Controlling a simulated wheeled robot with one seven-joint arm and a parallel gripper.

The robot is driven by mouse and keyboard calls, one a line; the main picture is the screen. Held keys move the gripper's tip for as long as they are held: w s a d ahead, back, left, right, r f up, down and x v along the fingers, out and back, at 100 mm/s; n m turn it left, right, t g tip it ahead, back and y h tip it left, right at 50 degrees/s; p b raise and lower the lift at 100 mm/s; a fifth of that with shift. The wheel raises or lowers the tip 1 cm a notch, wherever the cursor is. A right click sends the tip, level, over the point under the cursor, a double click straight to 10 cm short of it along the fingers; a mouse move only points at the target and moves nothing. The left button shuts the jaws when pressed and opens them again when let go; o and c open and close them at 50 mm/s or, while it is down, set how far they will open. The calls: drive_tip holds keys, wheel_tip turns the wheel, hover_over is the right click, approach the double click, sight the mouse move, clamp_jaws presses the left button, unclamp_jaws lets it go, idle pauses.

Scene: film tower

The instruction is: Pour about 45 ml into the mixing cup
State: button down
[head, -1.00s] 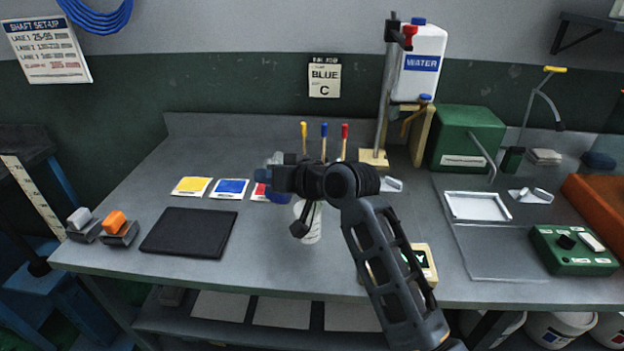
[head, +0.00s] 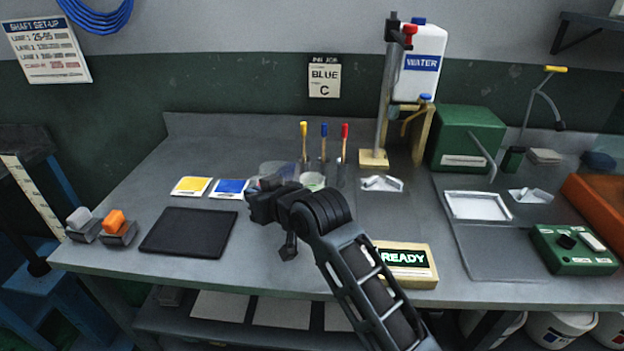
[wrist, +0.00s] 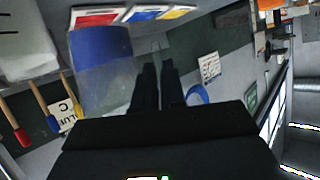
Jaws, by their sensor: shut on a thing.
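A clear container (wrist: 100,85) with blue liquid (wrist: 100,42) collected at its base fills the upper left of the wrist view, which is rolled nearly upside down. My gripper (wrist: 160,68) is shut on this container at its side; the exact grip is hard to see. In the head view my gripper (head: 258,200) hides most of it, and its faint clear upper part (head: 276,170) shows behind. A white cup, apparently the mixing cup (head: 313,181), stands just right of it, its lower part hidden by my arm. It also shows at the wrist view's left edge (wrist: 28,45).
Yellow (head: 190,186) and blue (head: 229,187) cards lie left of my gripper, near a dark mat (head: 188,232). Yellow, blue and red-tipped sticks (head: 324,145) stand behind. A lit READY box (head: 405,262) is at front right, and a water tank (head: 418,65) at the back.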

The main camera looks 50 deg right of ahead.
drive_tip(key=shift+n+h, duration=0.5)
drive_tip(key=shift+n, duration=0.1)
drive_tip(key=shift+a+f+b, duration=0.15)
drive_tip(key=shift+f+b, duration=0.3)
drive_tip(key=shift+f, duration=0.45)
drive_tip(key=shift+a+f+b, duration=0.2)
drive_tip(key=shift+f+b, duration=0.2)
drive_tip(key=shift+f, duration=0.5)
drive_tip(key=shift+a+f+b, duration=0.15)
drive_tip(key=shift+f+b, duration=0.3)
drive_tip(key=shift+f, duration=0.45)
